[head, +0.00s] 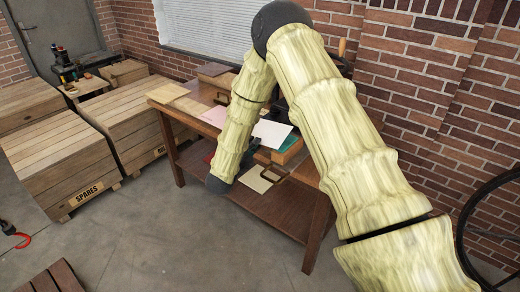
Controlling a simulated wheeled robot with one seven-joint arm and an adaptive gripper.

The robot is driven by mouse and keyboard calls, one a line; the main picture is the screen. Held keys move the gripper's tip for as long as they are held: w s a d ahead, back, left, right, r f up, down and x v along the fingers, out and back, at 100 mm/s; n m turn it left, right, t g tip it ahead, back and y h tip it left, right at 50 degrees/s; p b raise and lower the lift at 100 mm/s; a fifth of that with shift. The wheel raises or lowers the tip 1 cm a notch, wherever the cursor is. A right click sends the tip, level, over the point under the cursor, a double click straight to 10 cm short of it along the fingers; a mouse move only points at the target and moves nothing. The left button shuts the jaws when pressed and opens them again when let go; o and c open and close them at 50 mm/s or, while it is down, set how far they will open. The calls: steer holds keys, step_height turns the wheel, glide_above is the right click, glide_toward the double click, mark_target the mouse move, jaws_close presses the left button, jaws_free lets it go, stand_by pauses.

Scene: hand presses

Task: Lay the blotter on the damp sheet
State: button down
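A white sheet (271,133) shows over the bench just right of my forearm. A pink sheet (215,116) lies on the bench top, partly behind my forearm. A cream sheet (168,93) lies at the bench's left end. Another pale cream sheet (255,179) shows lower, near the bench's front. I cannot tell which is the blotter or the damp sheet. My gripper (250,152) is mostly hidden behind my forearm. Only small dark parts of it show, close to the white sheet's lower left corner. Whether it grips that sheet is unclear.
The wooden bench (276,215) has a lower shelf. A teal surface (291,143) lies beside the white sheet, by an orange-brown wooden edge. A brown box (213,72) stands at the back. Large crates (65,165) stand left. A wheel (470,225) is at right. The front floor is mostly clear.

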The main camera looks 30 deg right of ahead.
steer(key=shift+w+d+f+m+g+h+b, duration=0.15)
steer(key=shift+d+m+g+h+b, duration=0.2)
steer(key=shift+d+g, duration=0.25)
steer(key=shift+w+d+f+m+g+h+b, duration=0.15)
steer(key=shift+d+m+g+h+b, duration=0.1)
steer(key=shift+d+m+g, duration=0.3)
steer(key=shift+d+f+m+g+h+b, duration=0.2)
steer(key=shift+d+m+g+h, duration=0.1)
steer(key=shift+d+g, duration=0.35)
steer(key=shift+f+b, duration=0.35)
steer(key=shift+f, duration=1.15)
steer(key=shift+f+b, duration=0.15)
steer(key=shift+b, duration=0.4)
stand_by(0.3)
steer(key=c, duration=1.6)
jaws_free()
steer(key=shift+o, duration=0.6)
steer(key=shift+o, duration=0.6)
steer(key=shift+a, duration=0.15)
